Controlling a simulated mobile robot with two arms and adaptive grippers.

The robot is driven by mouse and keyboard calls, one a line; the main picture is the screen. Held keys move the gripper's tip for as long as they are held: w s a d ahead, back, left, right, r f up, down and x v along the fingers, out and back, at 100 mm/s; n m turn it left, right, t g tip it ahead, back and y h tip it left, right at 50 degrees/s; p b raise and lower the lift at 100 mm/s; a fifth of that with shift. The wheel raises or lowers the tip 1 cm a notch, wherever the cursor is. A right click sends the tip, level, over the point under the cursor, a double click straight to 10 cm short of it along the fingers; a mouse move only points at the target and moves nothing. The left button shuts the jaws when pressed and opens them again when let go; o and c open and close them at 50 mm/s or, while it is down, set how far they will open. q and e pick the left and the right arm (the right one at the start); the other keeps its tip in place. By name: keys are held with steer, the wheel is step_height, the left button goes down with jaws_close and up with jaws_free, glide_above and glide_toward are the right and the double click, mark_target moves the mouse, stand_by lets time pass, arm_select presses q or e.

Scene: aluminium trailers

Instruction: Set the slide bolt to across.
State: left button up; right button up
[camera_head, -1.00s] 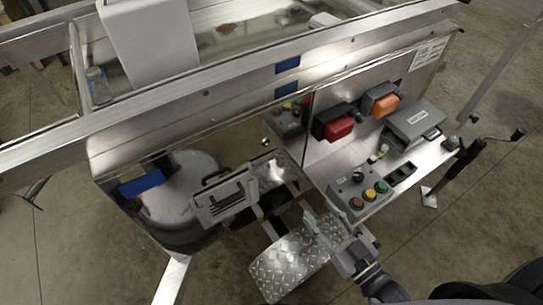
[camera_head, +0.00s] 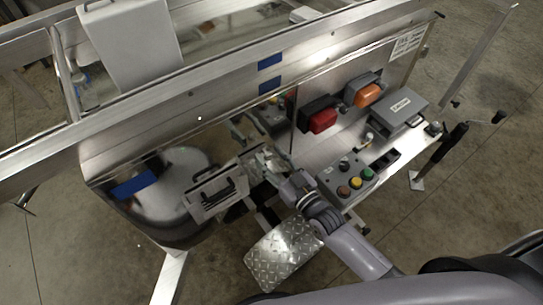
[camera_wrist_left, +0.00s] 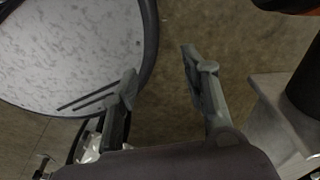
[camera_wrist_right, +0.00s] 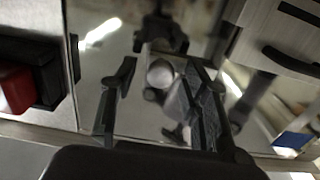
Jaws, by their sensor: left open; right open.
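In the right wrist view a round pale knob (camera_wrist_right: 160,73), apparently the slide bolt's, shows against the shiny panel. My right gripper (camera_wrist_right: 160,80) is open, with one finger on each side of the knob; I cannot tell whether they touch it. In the head view my right gripper (camera_head: 256,152) is at the panel, right of the grey box with a black handle, and it hides the bolt there. The bolt's position cannot be read. My left gripper (camera_wrist_left: 160,72) is open and empty in the left wrist view, above the floor; it is not in the head view.
The grey handled box (camera_head: 217,190) is close left of my right gripper. A control box with coloured buttons (camera_head: 349,178), a red lamp (camera_head: 322,120) and an orange lamp (camera_head: 368,95) are to the right. A tread plate step (camera_head: 285,255) lies below. The panel mirrors things.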

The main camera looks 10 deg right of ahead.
jaws_close()
stand_by(0.7)
stand_by(0.3)
